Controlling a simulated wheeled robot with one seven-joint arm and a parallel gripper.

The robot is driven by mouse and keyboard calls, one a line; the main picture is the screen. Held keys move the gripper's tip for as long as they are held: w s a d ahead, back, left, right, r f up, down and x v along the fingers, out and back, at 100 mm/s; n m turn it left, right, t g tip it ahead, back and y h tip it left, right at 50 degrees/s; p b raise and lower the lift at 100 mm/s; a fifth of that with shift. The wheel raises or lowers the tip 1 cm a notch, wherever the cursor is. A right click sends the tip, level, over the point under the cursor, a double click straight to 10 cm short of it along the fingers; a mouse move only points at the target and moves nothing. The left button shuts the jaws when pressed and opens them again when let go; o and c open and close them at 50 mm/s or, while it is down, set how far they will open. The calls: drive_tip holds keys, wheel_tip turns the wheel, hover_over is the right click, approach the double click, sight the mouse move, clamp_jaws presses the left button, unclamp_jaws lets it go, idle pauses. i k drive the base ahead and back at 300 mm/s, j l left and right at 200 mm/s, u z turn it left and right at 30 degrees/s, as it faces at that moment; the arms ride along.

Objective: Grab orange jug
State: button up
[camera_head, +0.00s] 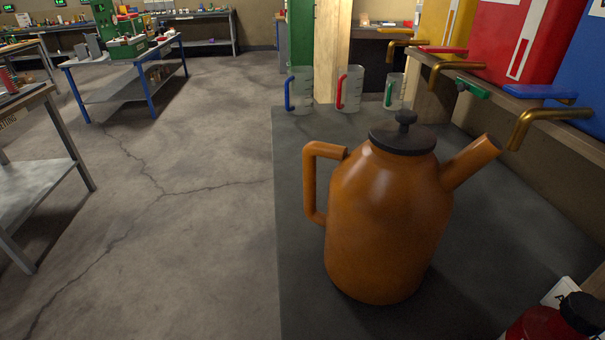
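The orange jug (385,225) stands upright on a dark grey counter (303,280), close in front of the camera. It has a black lid with a knob (404,133). Its handle (313,183) is on the left side, and its spout (472,160) points up to the right. Nothing is touching the jug. My gripper does not show in this view.
Measuring cups with blue (300,90), red (349,88) and green (395,91) handles stand at the counter's far end. Brass taps (540,122) of coloured drums (515,40) overhang the right side. A red bottle with a black cap (580,314) is at lower right. Open floor (190,230) lies left.

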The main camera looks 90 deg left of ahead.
sight(387, 218)
drive_tip(key=u, duration=1.55)
